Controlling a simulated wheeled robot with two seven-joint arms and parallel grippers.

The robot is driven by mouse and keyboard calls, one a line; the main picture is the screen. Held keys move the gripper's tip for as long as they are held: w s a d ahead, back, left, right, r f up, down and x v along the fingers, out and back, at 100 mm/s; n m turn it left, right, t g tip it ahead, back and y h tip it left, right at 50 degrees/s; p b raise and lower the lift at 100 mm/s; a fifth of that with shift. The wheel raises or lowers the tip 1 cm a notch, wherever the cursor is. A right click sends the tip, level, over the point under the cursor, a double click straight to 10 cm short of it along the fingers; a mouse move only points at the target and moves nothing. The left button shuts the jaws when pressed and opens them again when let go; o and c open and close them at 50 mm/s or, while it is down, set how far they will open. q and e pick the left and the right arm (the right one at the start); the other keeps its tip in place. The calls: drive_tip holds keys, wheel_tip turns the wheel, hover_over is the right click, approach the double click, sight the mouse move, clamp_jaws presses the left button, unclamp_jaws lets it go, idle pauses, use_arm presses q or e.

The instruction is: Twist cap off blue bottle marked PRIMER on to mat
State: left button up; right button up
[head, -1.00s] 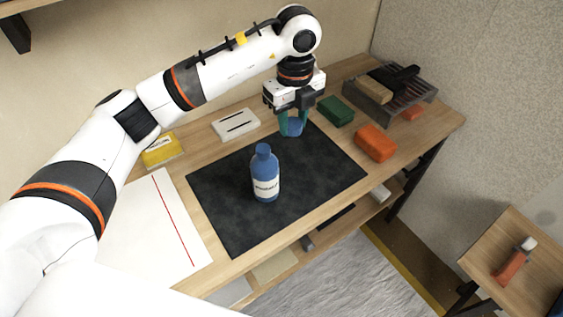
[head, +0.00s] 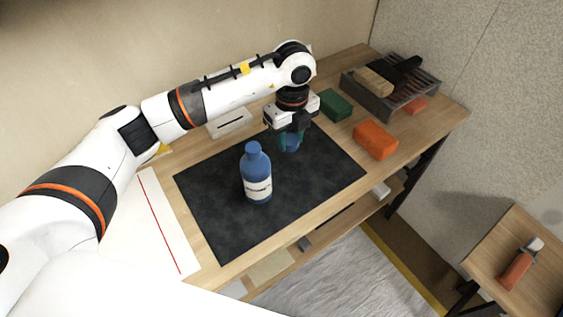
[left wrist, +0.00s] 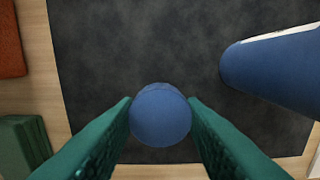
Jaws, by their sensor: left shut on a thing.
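The blue bottle (head: 257,180) with a white label stands upright on the dark mat (head: 225,220); the label print is too small to read surely. Its narrow top is blue. In the left wrist view, part of the bottle (left wrist: 275,70) shows at the right, apart from my fingers. My left gripper (head: 289,141) is shut on a round blue piece that looks like the cap (left wrist: 160,114), held between its green fingers. It is over the back right part of the mat, behind and right of the bottle. Whether the cap touches the mat is unclear. My right gripper is not in view.
A green block (head: 335,104) and an orange block (head: 375,139) lie right of the mat. A rack (head: 390,90) stands at the back right. White paper (head: 145,235) lies left. A white slotted item (head: 228,122) is behind the mat. The mat's front is clear.

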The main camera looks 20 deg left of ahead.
sight(289, 163)
use_arm(q)
drive_tip(key=shift+f, duration=3.35)
drive_tip(key=shift+f, duration=0.1)
drive_tip(key=shift+f, duration=0.1)
drive_tip(key=o, duration=1.1)
